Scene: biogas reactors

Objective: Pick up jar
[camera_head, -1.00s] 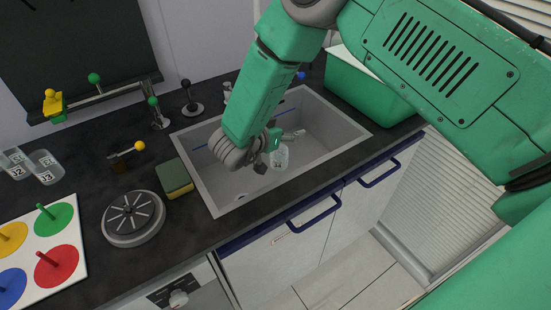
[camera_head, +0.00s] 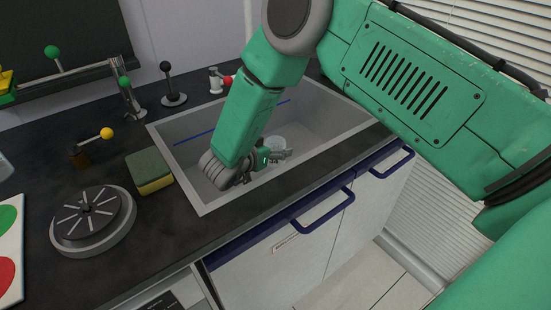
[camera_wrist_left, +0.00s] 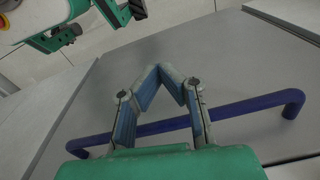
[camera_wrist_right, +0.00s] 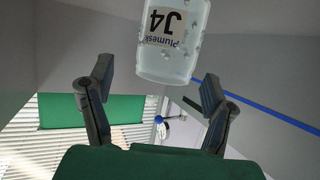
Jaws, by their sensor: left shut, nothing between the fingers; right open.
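A clear jar (camera_head: 275,143) is in the sink, partly hidden behind my right gripper in the head view. In the right wrist view the jar (camera_wrist_right: 172,40) shows large, with a label reading J4, upside down in that picture. My right gripper (camera_wrist_right: 157,82) is open; the jar appears just beyond its fingertips, nearer the right finger. I cannot tell whether they touch. In the head view the right gripper (camera_head: 277,156) reaches down into the sink. My left gripper (camera_wrist_left: 158,68) is shut and empty, in front of a cabinet with a blue handle (camera_wrist_left: 255,108).
The grey sink (camera_head: 190,180) has raised walls and a rim around the right gripper. A sponge (camera_head: 149,171) and a round slotted disc (camera_head: 93,219) lie on the dark counter left of it. Blue cabinet handles (camera_head: 322,209) stick out in front.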

